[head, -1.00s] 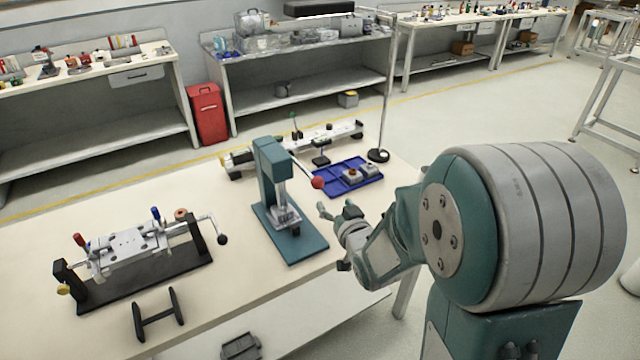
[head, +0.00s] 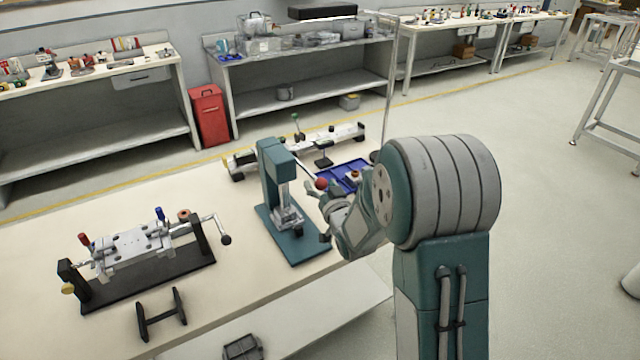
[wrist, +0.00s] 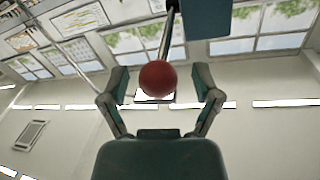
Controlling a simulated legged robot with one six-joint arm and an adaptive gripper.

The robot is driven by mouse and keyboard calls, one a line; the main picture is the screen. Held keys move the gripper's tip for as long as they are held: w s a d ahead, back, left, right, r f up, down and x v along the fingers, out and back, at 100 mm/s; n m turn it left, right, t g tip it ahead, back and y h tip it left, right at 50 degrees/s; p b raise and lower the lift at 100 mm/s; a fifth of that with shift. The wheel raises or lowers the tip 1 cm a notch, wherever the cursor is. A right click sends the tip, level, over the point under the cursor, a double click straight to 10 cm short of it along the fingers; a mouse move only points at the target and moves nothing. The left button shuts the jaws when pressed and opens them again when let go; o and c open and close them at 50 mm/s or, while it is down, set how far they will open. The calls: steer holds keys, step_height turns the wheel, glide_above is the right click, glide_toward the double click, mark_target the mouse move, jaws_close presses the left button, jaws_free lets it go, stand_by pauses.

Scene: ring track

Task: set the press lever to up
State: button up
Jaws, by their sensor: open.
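The teal press (head: 277,185) stands on its teal base plate on the table. Its lever (head: 306,171) slopes down to the right and ends in a red ball knob (head: 321,183). My gripper (head: 328,212) is at the knob, on the press's right side. In the wrist view the red knob (wrist: 158,78) lies between the two open fingers of my gripper (wrist: 160,92), with a visible space on each side. The lever rod (wrist: 168,35) runs up from the knob toward the teal press head (wrist: 208,18). My arm hides part of the area right of the press.
A blue tray (head: 350,168) with small parts lies behind the knob, partly hidden by my arm. A fixture with a crank (head: 130,245) and a black stand (head: 161,313) are on the left. A rail assembly (head: 335,138) lies behind the press.

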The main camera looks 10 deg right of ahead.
steer(key=shift+w, duration=0.3)
steer(key=shift+d, duration=0.1)
jaws_close()
steer(key=shift+r, duration=0.1)
